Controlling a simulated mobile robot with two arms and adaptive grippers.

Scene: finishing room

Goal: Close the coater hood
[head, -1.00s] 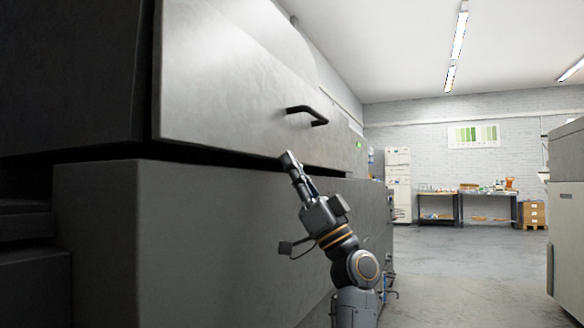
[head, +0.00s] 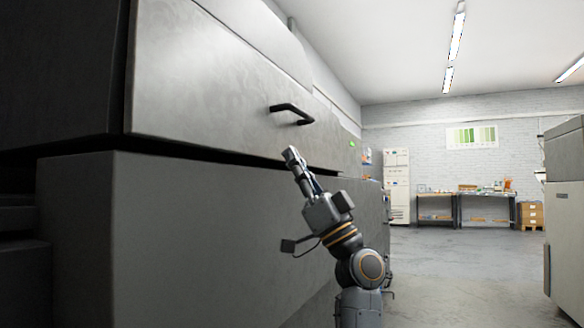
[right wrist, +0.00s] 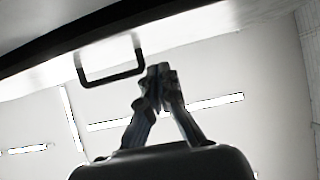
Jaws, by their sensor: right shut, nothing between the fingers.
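The coater hood (head: 215,85) is a large light-grey metal panel with a black bar handle (head: 292,113). A dark gap runs between its lower edge and the grey machine body (head: 190,235) below. My right gripper (head: 291,153) is shut and empty, pointing up just below the handle and near the hood's lower edge. In the right wrist view, the handle (right wrist: 110,70) hangs from the hood's underside edge, left of the shut fingertips (right wrist: 160,72), and looks apart from them. My left gripper is not in view.
An open floor aisle (head: 450,265) runs at the right. Another grey machine (head: 566,210) stands at the right edge. At the back are a white cabinet (head: 397,185), workbenches (head: 465,195) with small items, and a wooden crate (head: 531,215).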

